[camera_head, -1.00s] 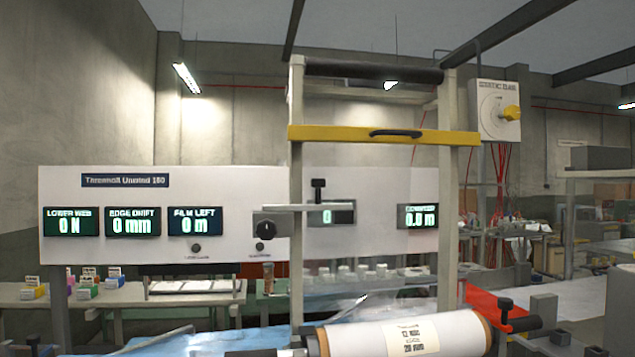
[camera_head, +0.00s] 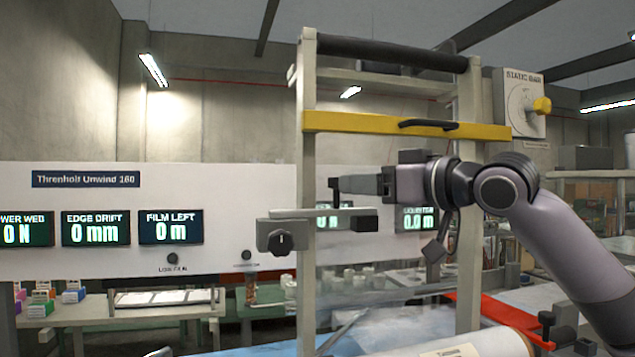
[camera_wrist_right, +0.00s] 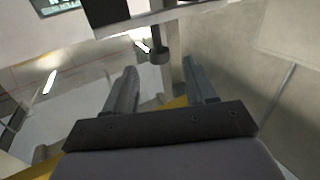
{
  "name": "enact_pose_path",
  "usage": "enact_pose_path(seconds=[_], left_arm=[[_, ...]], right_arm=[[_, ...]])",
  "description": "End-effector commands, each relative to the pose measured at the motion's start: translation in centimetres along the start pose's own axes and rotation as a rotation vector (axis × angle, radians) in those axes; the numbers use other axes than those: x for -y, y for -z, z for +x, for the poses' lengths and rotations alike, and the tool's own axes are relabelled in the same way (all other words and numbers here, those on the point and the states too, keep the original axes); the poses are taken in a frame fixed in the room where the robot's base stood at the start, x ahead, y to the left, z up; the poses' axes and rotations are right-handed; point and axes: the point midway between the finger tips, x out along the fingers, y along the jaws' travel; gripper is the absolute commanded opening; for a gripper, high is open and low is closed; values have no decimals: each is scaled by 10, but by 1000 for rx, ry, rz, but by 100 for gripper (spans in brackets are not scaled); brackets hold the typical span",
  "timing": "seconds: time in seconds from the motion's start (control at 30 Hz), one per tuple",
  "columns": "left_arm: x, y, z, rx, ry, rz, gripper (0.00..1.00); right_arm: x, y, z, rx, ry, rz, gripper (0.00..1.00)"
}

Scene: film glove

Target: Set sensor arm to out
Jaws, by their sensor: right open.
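The sensor arm (camera_head: 300,220) is a pale horizontal bar on the yellow-barred frame, with a dark block (camera_head: 364,222) at its right end. Its small black handle (camera_head: 335,188) stands upright above the bar. My right gripper (camera_head: 345,186) comes in from the right at handle height, its tips close to the handle. In the right wrist view, the open fingers (camera_wrist_right: 163,92) point towards the black handle (camera_wrist_right: 158,48), which shows ahead between them. Whether they touch it I cannot tell. My left gripper is out of view.
A yellow bar (camera_head: 375,125) with a black grip crosses the frame above my gripper. A panel with several displays (camera_head: 96,229) stands behind. A white film roll (camera_head: 470,345) lies below.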

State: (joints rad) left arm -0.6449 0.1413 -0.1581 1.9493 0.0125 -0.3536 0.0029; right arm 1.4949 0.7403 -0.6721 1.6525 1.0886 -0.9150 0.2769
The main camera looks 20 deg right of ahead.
Motion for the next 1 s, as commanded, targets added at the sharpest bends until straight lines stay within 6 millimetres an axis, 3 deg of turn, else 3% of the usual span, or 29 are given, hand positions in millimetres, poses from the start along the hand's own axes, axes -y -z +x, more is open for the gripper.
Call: enact_pose_path(seconds=[0.17,0.4,0.6,0.97,1.0], left_arm=[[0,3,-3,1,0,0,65],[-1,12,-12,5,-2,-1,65],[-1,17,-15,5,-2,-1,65],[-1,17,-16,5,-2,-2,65],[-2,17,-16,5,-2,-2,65]], right_arm=[[-1,5,9,-5,0,3,55],[0,6,45,-3,0,3,55],[-1,5,65,-5,-1,2,55],[-1,3,70,-4,-2,0,55],[-1,3,70,-4,-2,0,46]])
